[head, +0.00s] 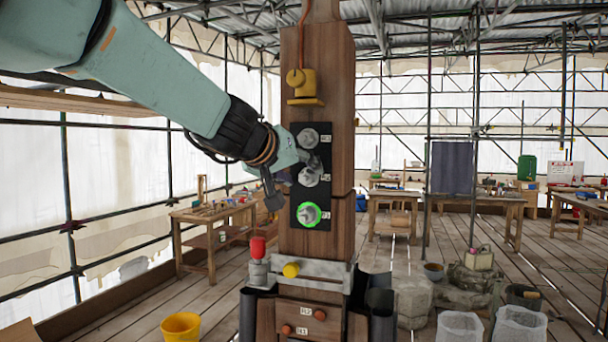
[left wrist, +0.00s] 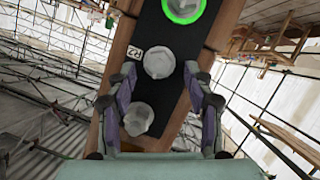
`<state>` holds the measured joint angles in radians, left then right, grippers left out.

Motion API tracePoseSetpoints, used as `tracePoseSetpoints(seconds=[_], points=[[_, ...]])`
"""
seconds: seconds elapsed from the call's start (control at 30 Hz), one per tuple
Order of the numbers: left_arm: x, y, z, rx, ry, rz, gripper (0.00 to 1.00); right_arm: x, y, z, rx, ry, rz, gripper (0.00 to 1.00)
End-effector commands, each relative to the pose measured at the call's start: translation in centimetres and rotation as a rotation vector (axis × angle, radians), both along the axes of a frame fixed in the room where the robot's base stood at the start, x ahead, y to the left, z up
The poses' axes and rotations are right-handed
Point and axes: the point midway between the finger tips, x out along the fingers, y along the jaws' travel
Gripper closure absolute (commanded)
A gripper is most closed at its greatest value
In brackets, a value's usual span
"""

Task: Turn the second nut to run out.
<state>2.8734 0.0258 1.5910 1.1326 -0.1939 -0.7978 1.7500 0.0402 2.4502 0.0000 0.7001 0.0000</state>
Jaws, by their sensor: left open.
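A black plate on the wooden post carries three grey nuts in a column. In the head view the top nut (head: 308,138) and middle nut (head: 309,176) are plain, and the bottom nut (head: 309,215) has a bright green ring. My left gripper (head: 294,180) is open at the plate's left side, close to the middle nut. In the left wrist view the picture is turned over: the green-ringed nut (left wrist: 184,8) is at the top, and the middle nut (left wrist: 160,64), beside a label reading 2, appears between the open fingertips (left wrist: 160,72). I cannot tell whether they touch it.
A yellow bracket (head: 304,88) sits on the post above the plate. Below are a grey clamp collar (head: 325,271), a red-capped part (head: 258,250) and a yellow knob (head: 291,270). Workbenches (head: 212,232) stand well behind.

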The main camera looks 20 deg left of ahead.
Motion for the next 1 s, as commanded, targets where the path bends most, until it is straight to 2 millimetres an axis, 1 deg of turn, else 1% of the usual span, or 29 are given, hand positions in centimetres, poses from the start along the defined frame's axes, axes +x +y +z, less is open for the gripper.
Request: tracePoseSetpoints(seconds=[0.17, 0.57, 1.0], points=[[-0.11, -0.15, -0.3, -0.001, 0.001, 0.0, 0.48, 0.0, 0.0, -0.19, 0.0, 0.0, 0.0, 0.6], [-0.34, -0.13, -0.28, 0.001, 0.0, 0.0, 0.48, 0.0, 0.0, -0.2, 0.0, 0.0, 0.0, 0.6], [-0.18, -0.21, -0.31, 0.0, 0.001, -0.001, 0.85, 0.01, 0.0, -0.2, 0.0, 0.0, 0.0, 0.6]])
